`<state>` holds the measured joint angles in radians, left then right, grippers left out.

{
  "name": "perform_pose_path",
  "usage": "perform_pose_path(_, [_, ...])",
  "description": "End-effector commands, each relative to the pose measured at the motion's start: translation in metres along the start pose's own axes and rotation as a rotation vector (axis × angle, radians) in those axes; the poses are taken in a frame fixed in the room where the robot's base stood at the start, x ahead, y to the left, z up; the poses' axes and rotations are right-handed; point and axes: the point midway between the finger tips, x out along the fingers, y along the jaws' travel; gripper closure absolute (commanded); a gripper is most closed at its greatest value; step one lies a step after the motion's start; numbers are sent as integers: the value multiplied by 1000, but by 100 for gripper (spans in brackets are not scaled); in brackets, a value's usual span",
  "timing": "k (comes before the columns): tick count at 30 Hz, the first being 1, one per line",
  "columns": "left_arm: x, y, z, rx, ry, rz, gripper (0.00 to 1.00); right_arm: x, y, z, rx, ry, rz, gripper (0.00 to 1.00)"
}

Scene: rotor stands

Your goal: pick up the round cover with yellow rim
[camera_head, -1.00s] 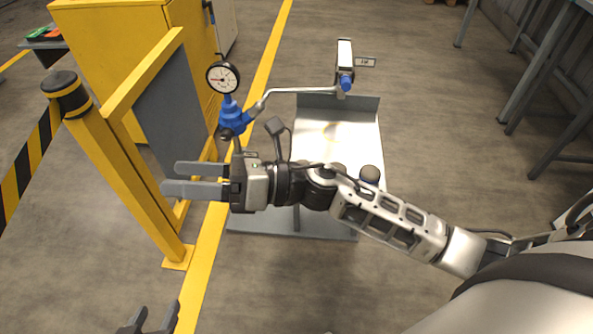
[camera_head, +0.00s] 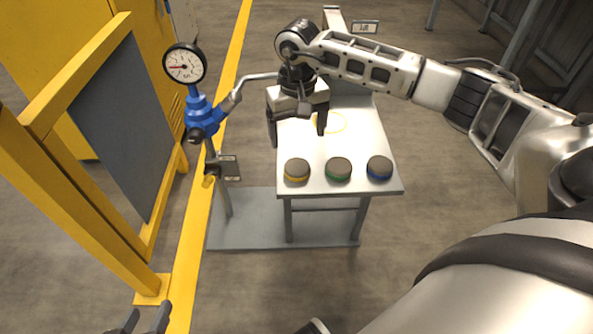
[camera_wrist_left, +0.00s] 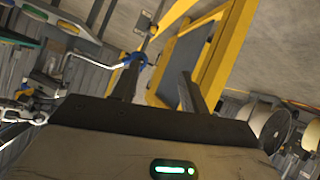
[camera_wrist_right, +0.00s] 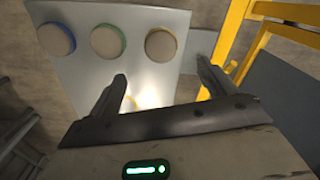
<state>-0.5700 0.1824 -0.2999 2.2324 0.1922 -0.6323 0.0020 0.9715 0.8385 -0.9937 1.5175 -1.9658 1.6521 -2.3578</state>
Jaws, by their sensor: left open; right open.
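The round cover with yellow rim (camera_head: 297,169) lies on the front left of a light table, its top grey. It also shows in the right wrist view (camera_wrist_right: 161,43), beyond the fingers. My right gripper (camera_head: 297,130) is open and empty, pointing down over the table's left part, behind the yellow-rimmed cover and apart from it. In the right wrist view its fingers (camera_wrist_right: 160,85) are spread. My left gripper (camera_head: 143,320) is at the bottom left edge of the head view, open and empty; its fingers show in the left wrist view (camera_wrist_left: 157,85).
A green-rimmed cover (camera_head: 338,169) and a blue-rimmed cover (camera_head: 379,167) lie in a row to the right. A yellow ring is marked on the table (camera_head: 355,150). A blue valve with gauge (camera_head: 185,63) stands left of the table, near a yellow frame (camera_head: 75,75).

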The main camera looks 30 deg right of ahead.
Motion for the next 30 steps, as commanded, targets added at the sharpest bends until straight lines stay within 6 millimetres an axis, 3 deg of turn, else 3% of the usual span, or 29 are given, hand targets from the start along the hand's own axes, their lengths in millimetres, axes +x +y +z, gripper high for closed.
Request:
perform_pose_path(1, [1, 0, 1, 2, 9, 3, 56, 14, 0, 1, 0, -4, 0, 17])
perform_pose_path(4, [0, 2, -2, 4, 27, 7, 56, 29, -1, 1, 0, -3, -1, 17])
perform_pose_path(14, [0, 2, -4, 5, 49, 11, 56, 51, -1, 1, 0, -2, -3, 17])
perform_pose_path(22, [-1, 6, -12, 9, 106, 23, 56, 90, -1, 1, 1, -2, -3, 17])
perform_pose_path(30, [-4, 9, -17, 11, 123, 31, 56, 92, -1, 0, 0, 1, -4, 19])
